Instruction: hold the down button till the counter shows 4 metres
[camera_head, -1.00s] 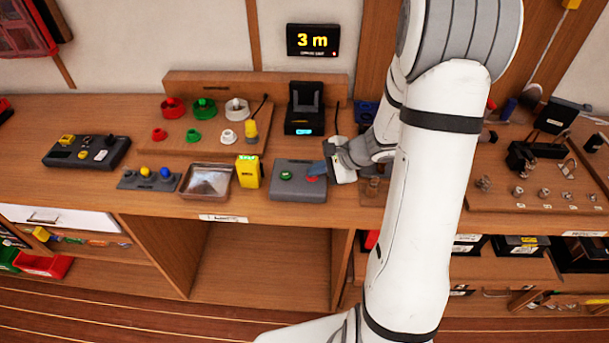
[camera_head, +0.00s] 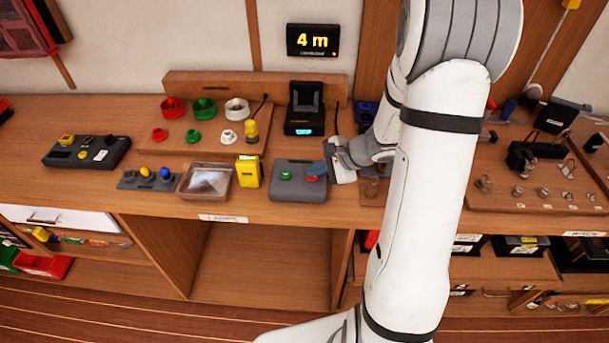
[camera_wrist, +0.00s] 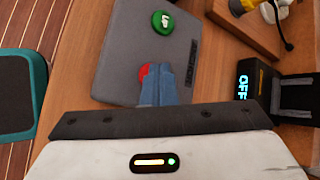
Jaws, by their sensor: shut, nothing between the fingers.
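The counter display (camera_head: 313,40) on the wall reads "4 m" in yellow. The grey button box (camera_head: 298,194) lies on the bench with a green button (camera_head: 285,176) and a red button (camera_head: 311,179). In the wrist view the green button (camera_wrist: 163,22) carries a white "UP" label. My gripper (camera_head: 318,170) is shut and empty, its blue fingertips (camera_wrist: 157,78) at the red button (camera_wrist: 143,73) and partly covering it. I cannot tell whether the tips press it or only hover just above. Any label on the red button is hidden.
A yellow device (camera_head: 248,171) and a shallow tray (camera_head: 206,181) stand left of the box. A black unit (camera_head: 304,108) stands behind it; its screen reads "OFF" in the wrist view (camera_wrist: 243,88). A board with coloured rings (camera_head: 205,133) lies behind left.

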